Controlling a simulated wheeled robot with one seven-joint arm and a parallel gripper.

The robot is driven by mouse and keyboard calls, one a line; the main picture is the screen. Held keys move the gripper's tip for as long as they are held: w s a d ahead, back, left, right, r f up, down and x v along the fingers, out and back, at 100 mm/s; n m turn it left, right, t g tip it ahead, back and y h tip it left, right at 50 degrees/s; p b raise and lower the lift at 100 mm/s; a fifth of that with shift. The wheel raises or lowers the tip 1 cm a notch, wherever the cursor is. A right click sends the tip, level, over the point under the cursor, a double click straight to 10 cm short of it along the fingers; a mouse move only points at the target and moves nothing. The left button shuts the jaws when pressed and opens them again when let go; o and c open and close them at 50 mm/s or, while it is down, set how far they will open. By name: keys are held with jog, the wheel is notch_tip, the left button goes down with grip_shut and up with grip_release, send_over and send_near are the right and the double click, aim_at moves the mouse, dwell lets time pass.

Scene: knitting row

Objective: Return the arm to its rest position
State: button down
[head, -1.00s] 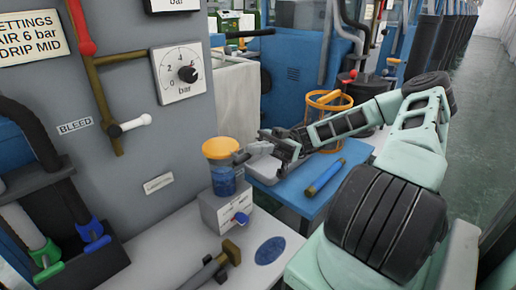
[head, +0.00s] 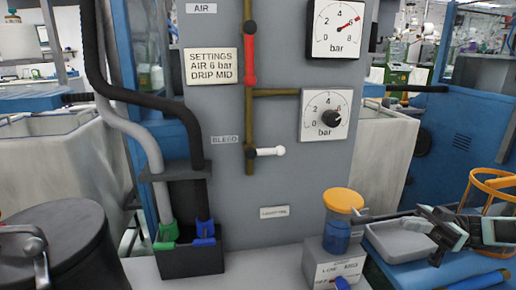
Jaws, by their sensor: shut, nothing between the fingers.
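My gripper (head: 440,235) shows at the lower right of the head view, its dark fingers pointing left. It is shut with nothing seen between the fingers, over or just in front of a grey tray (head: 397,240). Only the end of my arm shows, and the rest is cut off by the right edge. A jar with an orange lid and blue liquid (head: 337,237) stands on a grey labelled box left of the gripper, apart from it.
A grey panel carries two bar gauges (head: 337,28), a red lever (head: 249,58) and a white bleed lever (head: 270,151). Two hoses end in a black holder (head: 190,255) at left. A black drum (head: 60,250) stands lower left. An orange ring frame (head: 490,188) stands close beyond my arm.

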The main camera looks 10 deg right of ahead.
jog(key=s+a+f+m+g+h, duration=0.4)
jog(key=s+a+f+m+h, duration=0.35)
jog(key=f+m+h, duration=0.6)
jog(key=w+r+m+t+h, duration=0.2)
jog(key=r+t+h, duration=0.2)
jog(key=r, duration=0.2)
jog(key=w+r+m+t+h, duration=0.2)
jog(key=r+m+t+h, duration=0.15)
jog(key=r, duration=0.35)
jog(key=s+a+r+n+g, duration=0.1)
jog(key=s+a+n, duration=0.4)
jog(key=a, duration=0.4)
jog(key=s+a+r+n+g, duration=0.1)
jog(key=s+a+n, duration=0.2)
jog(key=s+a, duration=0.45)
notch_tip(320, 180, up, 12)
jog(key=a+p, duration=0.1)
jog(key=p, duration=1.1)
jog(key=shift+s+r+p, duration=0.15)
jog(key=shift+s+p, duration=0.15)
jog(key=shift+s, duration=0.1)
